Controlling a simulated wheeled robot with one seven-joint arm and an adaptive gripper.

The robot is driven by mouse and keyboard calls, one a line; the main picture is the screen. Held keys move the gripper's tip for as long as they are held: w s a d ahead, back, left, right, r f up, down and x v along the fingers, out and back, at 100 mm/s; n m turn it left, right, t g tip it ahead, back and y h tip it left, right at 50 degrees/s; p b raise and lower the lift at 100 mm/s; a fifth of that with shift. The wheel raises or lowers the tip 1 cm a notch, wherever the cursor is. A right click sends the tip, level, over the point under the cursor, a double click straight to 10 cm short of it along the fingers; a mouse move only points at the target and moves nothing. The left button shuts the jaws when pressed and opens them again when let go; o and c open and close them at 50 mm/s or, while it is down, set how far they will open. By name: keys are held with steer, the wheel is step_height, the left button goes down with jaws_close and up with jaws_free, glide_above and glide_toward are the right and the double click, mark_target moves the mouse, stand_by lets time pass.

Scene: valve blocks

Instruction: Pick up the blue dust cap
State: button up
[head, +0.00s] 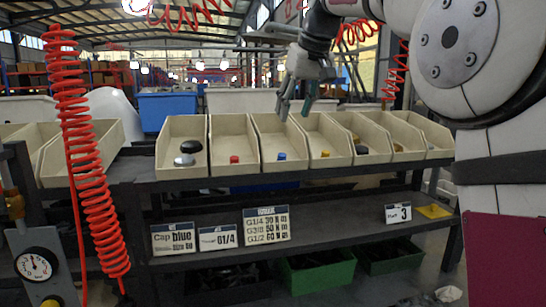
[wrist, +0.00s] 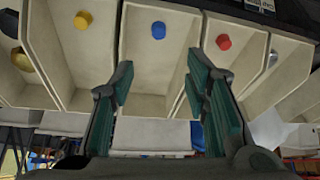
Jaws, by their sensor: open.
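The blue dust cap (head: 282,156) is a small blue piece lying in the front part of a beige bin, in the middle of the row. In the wrist view the blue dust cap (wrist: 158,30) lies near the top, alone in its bin. My gripper (head: 294,112) hangs above the back part of the bins in the head view, apart from the cap. In the wrist view my gripper (wrist: 160,85) has its fingers spread wide with nothing between them, and the cap shows beyond the gap.
A red cap (head: 234,159) and a yellow cap (head: 325,153) sit in the neighbouring bins (head: 246,135). Thin walls divide the bins. Labels (head: 173,238) stand on the shelf below. A coiled red hose (head: 85,150) hangs at left.

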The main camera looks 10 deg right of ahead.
glide_toward(282, 154)
steer(key=x, duration=0.3)
steer(key=shift+w+a, duration=0.1)
steer(key=shift+w, duration=0.05)
steer(key=shift+p+x, duration=0.75)
steer(key=shift+x, duration=2)
steer(key=c, duration=0.8)
